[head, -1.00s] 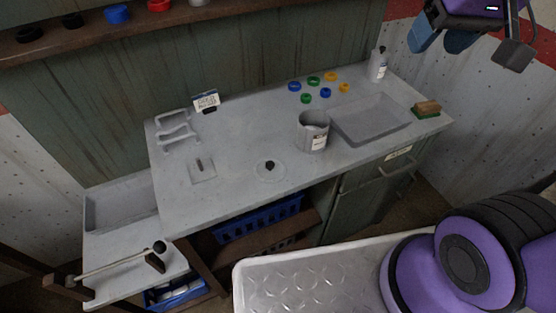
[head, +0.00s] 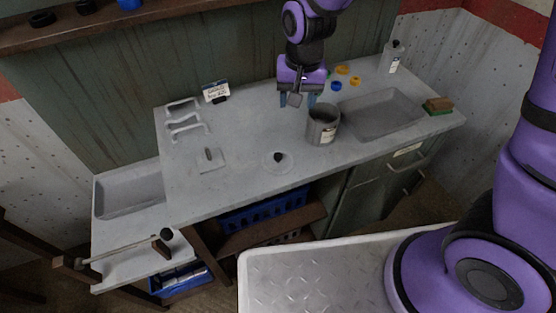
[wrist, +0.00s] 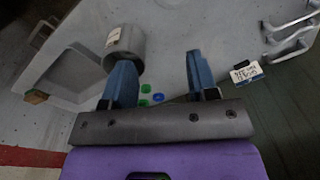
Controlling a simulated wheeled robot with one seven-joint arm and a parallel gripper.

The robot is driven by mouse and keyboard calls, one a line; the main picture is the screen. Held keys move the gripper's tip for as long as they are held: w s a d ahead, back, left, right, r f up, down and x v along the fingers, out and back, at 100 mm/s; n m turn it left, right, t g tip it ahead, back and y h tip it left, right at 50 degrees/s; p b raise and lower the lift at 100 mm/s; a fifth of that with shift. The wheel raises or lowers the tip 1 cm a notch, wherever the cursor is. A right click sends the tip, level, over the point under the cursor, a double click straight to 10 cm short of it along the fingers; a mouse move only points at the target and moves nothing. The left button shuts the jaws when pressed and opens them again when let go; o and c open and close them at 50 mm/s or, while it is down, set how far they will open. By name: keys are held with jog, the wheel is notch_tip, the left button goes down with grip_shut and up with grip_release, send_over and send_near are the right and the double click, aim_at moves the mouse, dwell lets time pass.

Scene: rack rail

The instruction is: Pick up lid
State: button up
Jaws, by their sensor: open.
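The lid (head: 277,163) is a flat, round grey disc with a black knob, lying on the grey worktop in front of the pot. The lid does not show in the wrist view. My gripper (head: 297,101) is open and empty above the back of the worktop, behind and slightly right of the lid and well apart from it. In the wrist view my gripper (wrist: 158,75) shows its two blue fingers spread apart with nothing held between them. The grey pot (head: 323,124) with a white label stands open-topped right of the lid; it also shows in the wrist view (wrist: 126,43).
A sunken basin (head: 380,115), a bottle (head: 391,58) and a sponge (head: 438,106) are at the right. Coloured rings (head: 342,70) lie near my gripper. A small sign (head: 215,92), a wire rack (head: 186,122) and a small plate (head: 209,160) are at the left.

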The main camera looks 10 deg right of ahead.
send_over(278, 155)
notch_tip(278, 155, down, 8)
jog(key=shift+g+h, duration=0.3)
jog(key=shift+g, duration=0.1)
jog(key=shift+f, duration=5.5)
jog(key=c, duration=1)
jog(key=shift+r, duration=0.15)
